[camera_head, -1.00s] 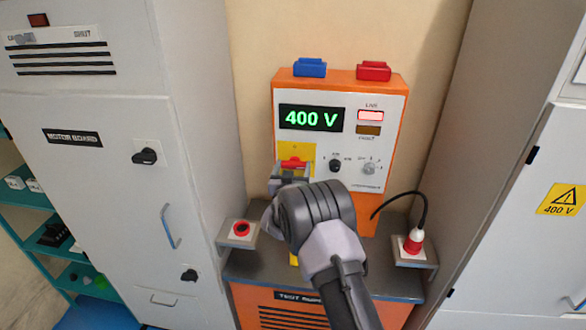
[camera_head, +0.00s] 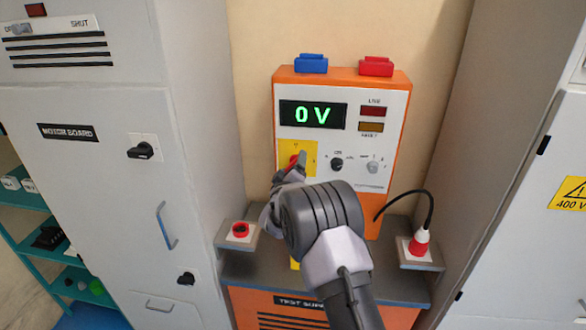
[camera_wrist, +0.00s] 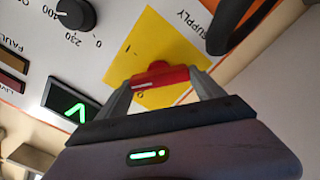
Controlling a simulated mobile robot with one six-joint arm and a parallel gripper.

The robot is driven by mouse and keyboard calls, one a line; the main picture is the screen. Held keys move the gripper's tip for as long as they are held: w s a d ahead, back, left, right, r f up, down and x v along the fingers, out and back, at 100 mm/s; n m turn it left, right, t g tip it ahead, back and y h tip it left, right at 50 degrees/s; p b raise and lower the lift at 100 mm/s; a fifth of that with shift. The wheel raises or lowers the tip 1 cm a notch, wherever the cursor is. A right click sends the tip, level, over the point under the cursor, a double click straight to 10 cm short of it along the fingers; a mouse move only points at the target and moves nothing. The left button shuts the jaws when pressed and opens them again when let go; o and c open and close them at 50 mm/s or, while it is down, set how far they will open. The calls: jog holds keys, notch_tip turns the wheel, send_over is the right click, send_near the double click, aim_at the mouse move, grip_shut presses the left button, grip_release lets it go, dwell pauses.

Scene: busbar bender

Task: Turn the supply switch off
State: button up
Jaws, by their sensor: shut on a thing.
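The supply switch is a red handle (camera_wrist: 160,75) on a yellow plate (camera_wrist: 163,45) marked SUPPLY in the wrist view. In the head view the yellow plate (camera_head: 311,152) is on the white front of the orange test supply (camera_head: 398,140), and the red handle (camera_head: 293,161) is partly covered by my gripper. My gripper (camera_wrist: 165,88) is shut on the red handle, one finger at each side. The voltage display (camera_head: 312,115) reads 0 V in green. The LIVE lamp (camera_head: 373,111) is dark red, unlit. The handle's exact angle in the head view is hard to tell.
Black and grey knobs (camera_head: 337,164) sit right of the switch. A red button (camera_head: 240,230) is on a ledge at left, and a red plug (camera_head: 419,242) with black cable stands on a ledge at right. Tall grey cabinets (camera_head: 100,200) close in both sides.

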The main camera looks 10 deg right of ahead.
jog(key=shift+f+n+p, duration=0.1)
jog(key=shift+n+p, duration=0.3)
jog(key=shift+n, duration=3.4)
jog(key=o, duration=1.4)
jog(key=shift+c, duration=0.2)
jog(key=shift+s+a, duration=0.1)
jog(key=v, duration=1.7)
